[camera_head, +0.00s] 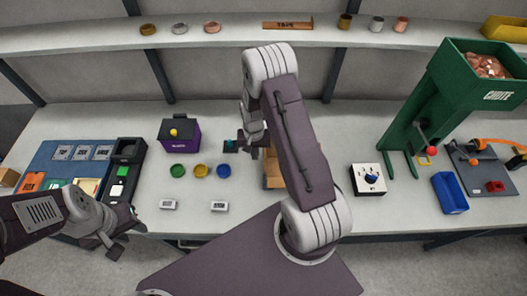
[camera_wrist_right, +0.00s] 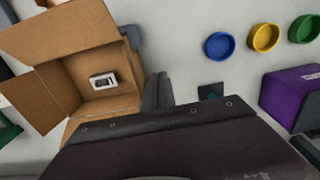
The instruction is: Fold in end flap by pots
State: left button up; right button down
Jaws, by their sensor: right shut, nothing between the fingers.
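An open brown cardboard box (camera_wrist_right: 111,103) shows in the right wrist view with a small white device (camera_wrist_right: 103,80) inside. One long flap (camera_wrist_right: 62,30) and the end flap away from the pots (camera_wrist_right: 38,100) stand folded outward. The side by the pots (camera_wrist_right: 133,66) shows only as a narrow strip, so I cannot tell how its flap lies. In the head view the box (camera_head: 271,178) is mostly hidden behind my right arm. My right gripper (camera_wrist_right: 160,92) is shut and empty, just beside the pot side; it also shows in the head view (camera_head: 252,146). My left gripper (camera_head: 128,236) hangs by the front edge, fingers unclear.
Blue (camera_wrist_right: 219,45), yellow (camera_wrist_right: 263,37) and green (camera_wrist_right: 305,28) pots stand beside the box. A purple bin (camera_head: 180,135) is behind them. Two small white devices (camera_head: 219,206) (camera_head: 168,204) lie in front. A white dial box (camera_head: 368,179) and green chute (camera_head: 440,100) stand to the right.

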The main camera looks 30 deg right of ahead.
jog(key=shift+f, duration=0.1)
dwell(0.5)
jog(key=shift+f+b, duration=0.65)
jog(key=shift+f, duration=0.1)
